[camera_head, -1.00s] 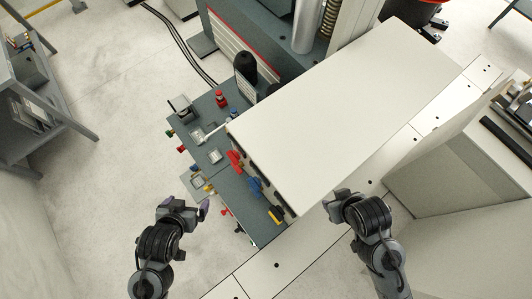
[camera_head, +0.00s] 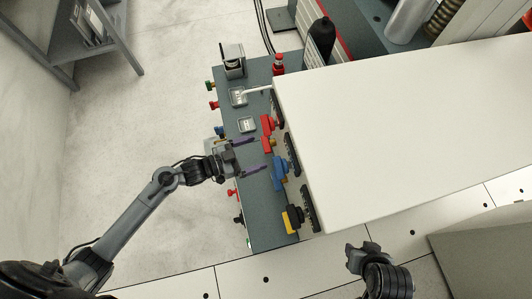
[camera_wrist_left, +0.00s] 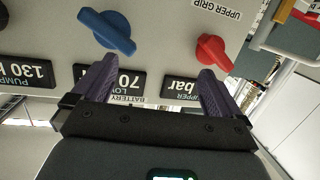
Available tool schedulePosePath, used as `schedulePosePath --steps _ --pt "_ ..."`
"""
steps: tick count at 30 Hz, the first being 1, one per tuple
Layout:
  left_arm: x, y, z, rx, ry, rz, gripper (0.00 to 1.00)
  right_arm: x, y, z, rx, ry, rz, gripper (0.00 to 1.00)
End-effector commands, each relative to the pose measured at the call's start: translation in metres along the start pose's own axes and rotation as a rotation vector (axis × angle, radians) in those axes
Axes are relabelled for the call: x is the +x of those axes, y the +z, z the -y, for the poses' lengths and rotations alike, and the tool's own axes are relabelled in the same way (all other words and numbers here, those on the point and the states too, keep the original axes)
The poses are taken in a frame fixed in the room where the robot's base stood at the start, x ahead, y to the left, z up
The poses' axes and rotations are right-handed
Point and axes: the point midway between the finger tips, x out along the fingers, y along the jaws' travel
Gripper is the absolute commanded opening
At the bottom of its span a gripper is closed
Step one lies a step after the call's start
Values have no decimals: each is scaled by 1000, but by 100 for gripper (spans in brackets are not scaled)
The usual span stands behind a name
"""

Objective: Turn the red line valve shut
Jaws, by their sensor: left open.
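The red valve knob (camera_head: 267,124) sits on the near side of the white cabinet, above the blue knob (camera_head: 280,172). In the left wrist view the red knob (camera_wrist_left: 214,50) is a winged handle at a slant, beside the "UPPER GRIP" label, with the blue knob (camera_wrist_left: 107,30) to its left. My left gripper (camera_head: 258,155) is open in front of the panel. Its purple fingers (camera_wrist_left: 155,85) are spread and empty, the right one just below the red knob, the left one below the blue knob. My right gripper (camera_head: 362,255) is below the cabinet, its jaws unclear.
The large white cabinet (camera_head: 410,130) fills the right. The grey bench (camera_head: 262,215) carries a red-topped item (camera_head: 278,63) and small fittings. Floor at left (camera_head: 140,110) is clear.

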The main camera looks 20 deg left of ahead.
Motion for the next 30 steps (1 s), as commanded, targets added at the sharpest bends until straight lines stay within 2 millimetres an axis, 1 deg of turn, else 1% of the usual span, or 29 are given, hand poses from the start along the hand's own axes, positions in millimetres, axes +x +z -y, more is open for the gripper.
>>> schedulePosePath --steps 1,3,5,9,12,15,18,21,26,30 --pt "5 36 10 5 19 -18 100 37 12 1 -1 1 0 43" --pt "6 58 20 7 45 -42 100 61 20 2 -2 2 0 43" --pt "7 75 30 9 64 -63 100 82 26 2 -3 2 0 43" --pt "9 114 53 18 101 -99 100 130 42 4 -3 3 0 43" --pt "9 138 70 26 118 -118 100 160 52 4 -3 3 1 43" --pt "9 156 84 34 130 -133 100 185 60 5 -3 3 1 43" --pt "9 168 96 40 138 -144 100 204 66 6 -2 3 1 43" --pt "8 175 105 45 144 -151 100 216 70 6 -2 3 1 43" --pt "8 180 112 49 147 -157 100 225 72 7 -1 2 1 43" --pt "18 178 112 50 148 -161 100 228 73 8 1 0 0 43"
